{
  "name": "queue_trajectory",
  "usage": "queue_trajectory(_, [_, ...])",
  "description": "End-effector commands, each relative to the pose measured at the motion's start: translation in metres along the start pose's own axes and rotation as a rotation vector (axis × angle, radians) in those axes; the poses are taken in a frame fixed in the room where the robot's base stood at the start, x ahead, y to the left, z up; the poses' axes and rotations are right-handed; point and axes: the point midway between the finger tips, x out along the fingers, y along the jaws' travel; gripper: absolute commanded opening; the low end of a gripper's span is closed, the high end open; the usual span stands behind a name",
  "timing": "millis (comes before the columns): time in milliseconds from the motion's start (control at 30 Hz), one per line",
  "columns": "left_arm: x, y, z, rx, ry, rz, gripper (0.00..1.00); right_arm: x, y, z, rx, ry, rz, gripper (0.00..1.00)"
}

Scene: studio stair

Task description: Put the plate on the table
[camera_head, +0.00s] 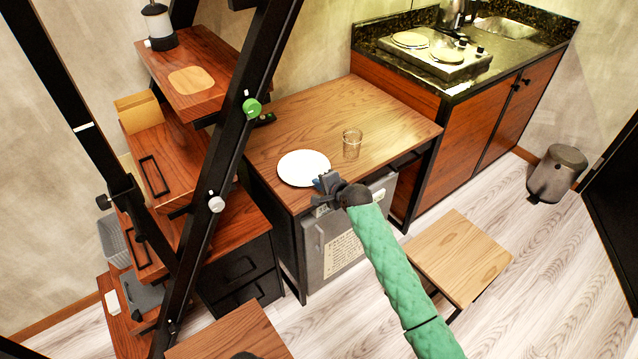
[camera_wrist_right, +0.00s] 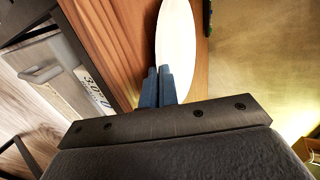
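The white plate (camera_head: 303,167) is at the front left part of the wooden table (camera_head: 390,108), flat or nearly so. I cannot tell whether it touches the tabletop. My right gripper (camera_head: 322,185) is at the plate's near right edge, above the table's front edge. In the right wrist view, the gripper's blue fingertips (camera_wrist_right: 159,86) are close together at the rim of the plate (camera_wrist_right: 178,45), with the rim seemingly between them. My left gripper does not show.
A clear glass (camera_head: 352,143) stands on the table right of the plate. A dark object (camera_head: 265,119) lies at the table's far left edge. Black stair rails (camera_head: 222,170) rise at left. A wooden stool (camera_head: 460,257) stands in front. The table's back right is clear.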

Motion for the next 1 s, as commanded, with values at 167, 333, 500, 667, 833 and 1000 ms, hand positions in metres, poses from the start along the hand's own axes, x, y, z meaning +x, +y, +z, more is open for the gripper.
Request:
queue_trajectory(167, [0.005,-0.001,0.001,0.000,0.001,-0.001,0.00,0.001,0.002,0.000,0.000,0.000,-0.002,0.00])
queue_trajectory(333, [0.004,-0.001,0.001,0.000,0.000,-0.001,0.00,0.001,0.003,0.000,0.000,0.000,-0.002,0.00])
queue_trajectory(500, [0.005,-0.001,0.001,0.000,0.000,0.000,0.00,0.002,0.004,0.000,0.001,0.000,0.000,0.11])
queue_trajectory(667, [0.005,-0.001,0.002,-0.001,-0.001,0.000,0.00,0.002,0.003,0.000,0.001,0.000,0.000,0.11])
queue_trajectory(833, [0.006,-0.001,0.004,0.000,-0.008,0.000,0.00,-0.005,0.004,0.000,0.001,0.000,-0.001,0.11])
queue_trajectory(1000, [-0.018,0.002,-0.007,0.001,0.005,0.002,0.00,-0.030,0.005,0.000,0.001,0.000,-0.002,0.11])
